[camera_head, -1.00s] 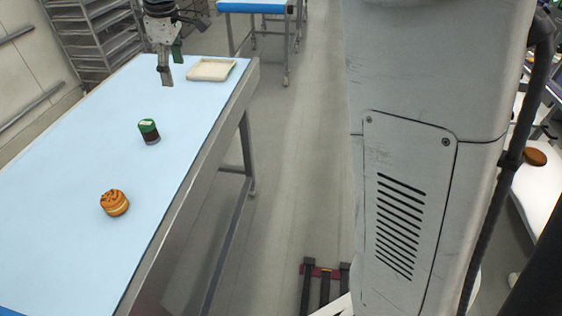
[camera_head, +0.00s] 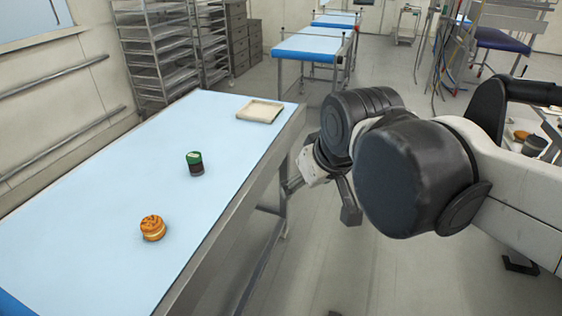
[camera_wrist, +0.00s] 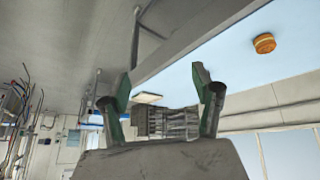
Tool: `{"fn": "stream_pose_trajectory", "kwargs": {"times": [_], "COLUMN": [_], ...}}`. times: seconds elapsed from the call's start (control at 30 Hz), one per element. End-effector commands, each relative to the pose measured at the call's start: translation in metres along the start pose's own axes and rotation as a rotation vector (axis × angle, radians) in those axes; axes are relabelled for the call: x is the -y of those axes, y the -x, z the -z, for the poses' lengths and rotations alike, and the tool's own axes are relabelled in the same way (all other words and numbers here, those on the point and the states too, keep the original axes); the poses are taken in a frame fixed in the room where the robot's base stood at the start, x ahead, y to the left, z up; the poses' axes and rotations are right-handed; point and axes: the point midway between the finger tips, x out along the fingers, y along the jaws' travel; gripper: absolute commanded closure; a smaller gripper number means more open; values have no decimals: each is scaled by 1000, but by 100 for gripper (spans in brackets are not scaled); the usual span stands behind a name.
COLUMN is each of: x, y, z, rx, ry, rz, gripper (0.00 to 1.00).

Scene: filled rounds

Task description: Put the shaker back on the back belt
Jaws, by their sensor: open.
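The shaker, a small dark jar with a green top (camera_head: 195,163), stands upright on the pale blue belt (camera_head: 95,195) in the head view. It is midway along the belt, near its right side. I cannot make it out in the wrist view. My gripper (camera_head: 322,195) is off the belt's right edge, over the aisle, apart from the shaker and partly hidden by my arm. In the wrist view my gripper (camera_wrist: 161,92) has its two green-padded fingers spread with nothing held between them. I cannot tell which surface is the back belt.
A round orange-brown filled bun (camera_head: 153,228) sits on the belt nearer than the shaker. A cream tray (camera_head: 260,111) lies at the belt's far end. Another blue-topped table (camera_head: 308,46) stands beyond. Racks (camera_head: 160,50) line the left wall.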

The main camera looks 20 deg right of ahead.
Motion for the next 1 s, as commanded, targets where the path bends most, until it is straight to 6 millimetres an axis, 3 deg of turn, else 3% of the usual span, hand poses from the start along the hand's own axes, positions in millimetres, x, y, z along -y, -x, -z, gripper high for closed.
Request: {"fn": "stream_pose_trajectory", "kwargs": {"times": [0.1,0.3,0.77,1.0], "x": [-1,-1,0,2], "y": [-3,-8,-12,-40], "z": [-34,-62,-66,-84], "rx": [-29,-58,-63,-63], "ry": [-82,-160,-171,-170], "rz": [-12,-20,-21,-21], "gripper": [38,38,38,38]}}
